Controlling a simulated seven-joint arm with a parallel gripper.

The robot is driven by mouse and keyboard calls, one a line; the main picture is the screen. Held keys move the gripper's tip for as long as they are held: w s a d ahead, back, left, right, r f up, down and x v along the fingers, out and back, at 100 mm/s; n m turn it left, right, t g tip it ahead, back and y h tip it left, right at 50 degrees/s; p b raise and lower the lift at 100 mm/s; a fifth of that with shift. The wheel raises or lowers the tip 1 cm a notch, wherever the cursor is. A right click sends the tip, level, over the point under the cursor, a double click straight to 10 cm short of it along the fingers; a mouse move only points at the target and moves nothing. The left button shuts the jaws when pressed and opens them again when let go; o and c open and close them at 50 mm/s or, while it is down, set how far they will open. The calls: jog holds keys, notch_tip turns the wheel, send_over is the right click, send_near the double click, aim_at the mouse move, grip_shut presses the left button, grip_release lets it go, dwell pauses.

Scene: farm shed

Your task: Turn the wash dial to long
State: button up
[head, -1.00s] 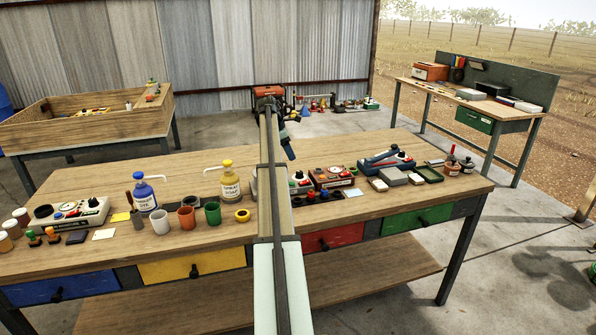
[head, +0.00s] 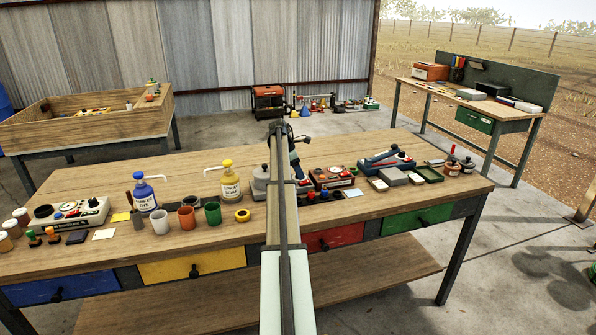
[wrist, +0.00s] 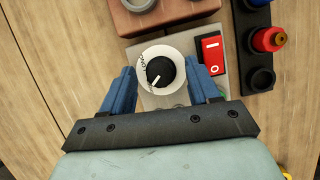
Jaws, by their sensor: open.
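The wash dial (wrist: 160,71) is a black round knob with a white pointer line, on a white disc on a light grey box (wrist: 150,102). In the wrist view the pointer points down and slightly left. A short dark word, too small to read surely, is printed at the disc's left edge. My gripper (wrist: 160,70) is open, its blue fingers on the left and right of the dial, with gaps between them and the knob. In the head view my arm hides most of the grey box, and the dial cannot be made out.
A red rocker switch (wrist: 211,54) is on the box, close by my right finger. A brown-red unit (wrist: 165,14) lies just beyond the box. A dark rack with a red part (wrist: 268,39) stands to the right. Bare wood lies to the left.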

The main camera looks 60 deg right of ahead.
jog(key=shift+c, duration=0.2)
jog(key=c, duration=1)
jog(key=shift+o, duration=0.2)
jog(key=m, duration=0.1)
jog(key=m+y, duration=0.1)
jog(key=m, duration=0.1)
jog(key=shift+w+d+g, duration=0.1)
jog(key=shift+d+g, duration=0.1)
jog(key=shift+g, duration=0.1)
jog(key=m+y, duration=0.1)
jog(key=m, duration=0.2)
jog(key=shift+d+m, duration=0.1)
jog(key=shift+m, duration=0.2)
jog(key=m+y, duration=0.1)
jog(key=m, duration=0.2)
jog(key=m+y, duration=0.2)
jog(key=m, duration=0.1)
jog(key=shift+m, duration=0.3)
